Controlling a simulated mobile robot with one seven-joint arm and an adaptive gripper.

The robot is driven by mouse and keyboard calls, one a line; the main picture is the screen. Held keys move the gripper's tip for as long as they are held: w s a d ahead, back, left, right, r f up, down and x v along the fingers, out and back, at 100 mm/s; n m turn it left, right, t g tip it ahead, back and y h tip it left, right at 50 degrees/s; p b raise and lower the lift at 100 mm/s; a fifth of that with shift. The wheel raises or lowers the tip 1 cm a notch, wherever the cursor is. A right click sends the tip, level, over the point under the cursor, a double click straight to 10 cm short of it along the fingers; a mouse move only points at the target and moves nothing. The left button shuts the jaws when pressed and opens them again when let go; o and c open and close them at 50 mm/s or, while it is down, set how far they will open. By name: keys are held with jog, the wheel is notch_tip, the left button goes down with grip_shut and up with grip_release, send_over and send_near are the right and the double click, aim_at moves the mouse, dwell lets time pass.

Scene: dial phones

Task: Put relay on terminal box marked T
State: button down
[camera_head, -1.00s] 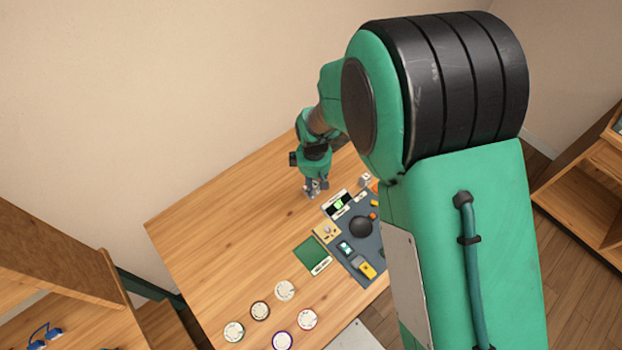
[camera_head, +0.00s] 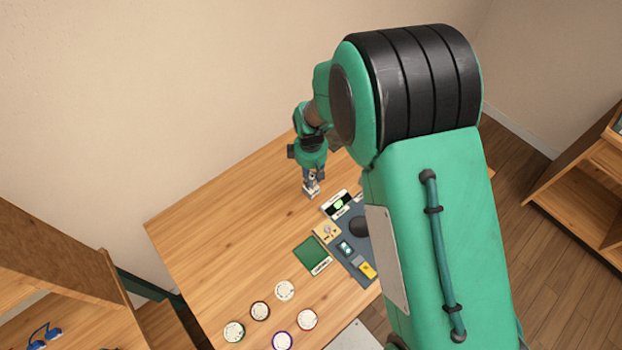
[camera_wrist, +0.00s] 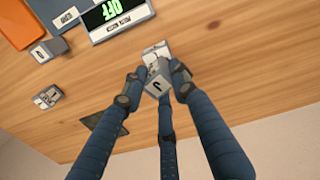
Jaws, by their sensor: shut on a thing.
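In the wrist view my gripper (camera_wrist: 158,88) is shut on a small grey block with a dark mark (camera_wrist: 158,80), seemingly the relay. Its mark is too small to read surely. A pale box (camera_wrist: 155,52) shows just beyond the block, touching it or very near; I cannot tell if the block rests on it. In the head view my gripper (camera_head: 311,187) is low over the table, left of the display unit. A grey box with a mark (camera_wrist: 48,50) and a small pale box with dark detail (camera_wrist: 48,97) stand apart. I cannot read a T on any box.
A blue-grey mat (camera_head: 352,262) carries several parts. A green square (camera_head: 312,254) and several round dials (camera_head: 285,291) lie nearer. The table's left part is clear.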

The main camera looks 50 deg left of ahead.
aim_at(311, 177)
jog(key=shift+f, duration=0.85)
jog(key=shift+f, duration=0.15)
jog(key=c, duration=1.4)
grip_release()
jog(key=shift+o, duration=0.2)
notch_tip(311, 177, up, 12)
